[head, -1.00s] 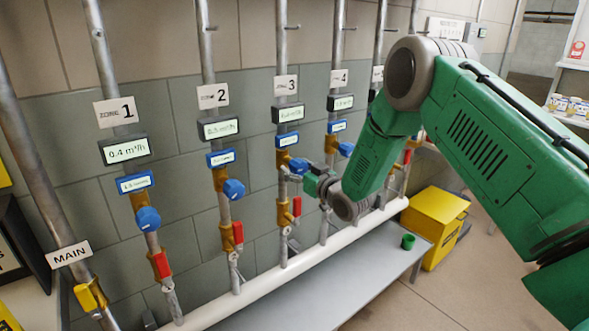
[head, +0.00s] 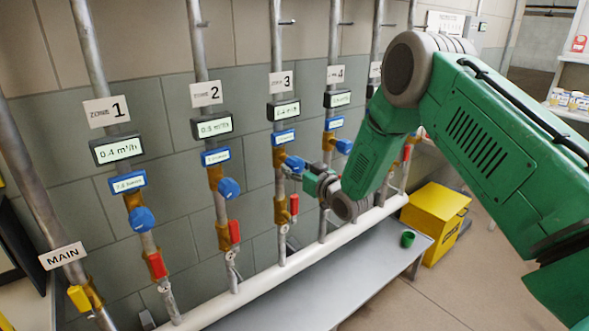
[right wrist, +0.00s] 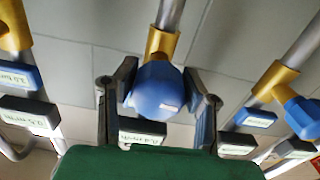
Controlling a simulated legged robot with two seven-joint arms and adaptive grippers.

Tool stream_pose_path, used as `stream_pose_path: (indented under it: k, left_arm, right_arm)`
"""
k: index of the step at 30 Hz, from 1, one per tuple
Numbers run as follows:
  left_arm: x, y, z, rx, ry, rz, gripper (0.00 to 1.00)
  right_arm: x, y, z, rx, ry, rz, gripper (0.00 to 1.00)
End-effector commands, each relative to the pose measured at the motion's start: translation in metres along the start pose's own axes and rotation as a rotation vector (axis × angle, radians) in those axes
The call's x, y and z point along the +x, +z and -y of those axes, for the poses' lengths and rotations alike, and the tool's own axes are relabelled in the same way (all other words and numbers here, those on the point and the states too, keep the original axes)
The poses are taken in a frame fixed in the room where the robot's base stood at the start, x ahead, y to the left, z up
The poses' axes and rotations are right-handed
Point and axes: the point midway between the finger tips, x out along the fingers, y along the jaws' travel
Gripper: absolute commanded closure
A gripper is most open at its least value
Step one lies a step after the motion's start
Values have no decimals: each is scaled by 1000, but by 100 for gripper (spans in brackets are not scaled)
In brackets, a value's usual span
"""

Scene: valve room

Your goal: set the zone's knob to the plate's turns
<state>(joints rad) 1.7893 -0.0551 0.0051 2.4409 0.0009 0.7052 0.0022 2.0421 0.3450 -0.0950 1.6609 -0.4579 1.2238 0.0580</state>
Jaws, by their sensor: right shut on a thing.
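The blue knob of zone 3 (head: 293,163) sits on a brass valve on the third pipe. My right gripper (head: 299,172) is at this knob, with its fingers closed around it. In the right wrist view the blue knob (right wrist: 158,90) fills the space between the two dark fingers of my right gripper (right wrist: 160,100). Above the knob in the head view are the blue turns plate (head: 284,138), the dark flow display (head: 284,110) and the zone 3 sign (head: 281,82). The plate's text is too small to read. My left gripper is not in view.
Neighbouring pipes carry similar knobs, such as zone 2's (head: 229,188) and zone 4's (head: 344,146). A red lever (head: 294,204) is below the held knob. A grey bench (head: 330,275) with a green cup (head: 407,239) is below; a yellow box (head: 437,222) stands right.

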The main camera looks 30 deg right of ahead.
Motion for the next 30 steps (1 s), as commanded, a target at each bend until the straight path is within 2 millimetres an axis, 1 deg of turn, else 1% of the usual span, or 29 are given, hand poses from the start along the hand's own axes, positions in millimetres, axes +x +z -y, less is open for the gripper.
stream_pose_path:
  k: [1,7,11,17,30]
  left_arm:
    - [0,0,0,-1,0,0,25]
    - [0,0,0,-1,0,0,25]
    - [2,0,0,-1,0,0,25]
    - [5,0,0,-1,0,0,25]
    - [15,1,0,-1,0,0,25]
  right_arm:
    - [2,-7,-3,-7,6,-17,91]
    - [2,-8,-4,-44,3,-19,91]
    - [2,-8,-3,-101,2,-20,91]
    - [2,-7,-4,-259,5,-19,91]
    - [2,-7,-4,-667,6,-18,91]
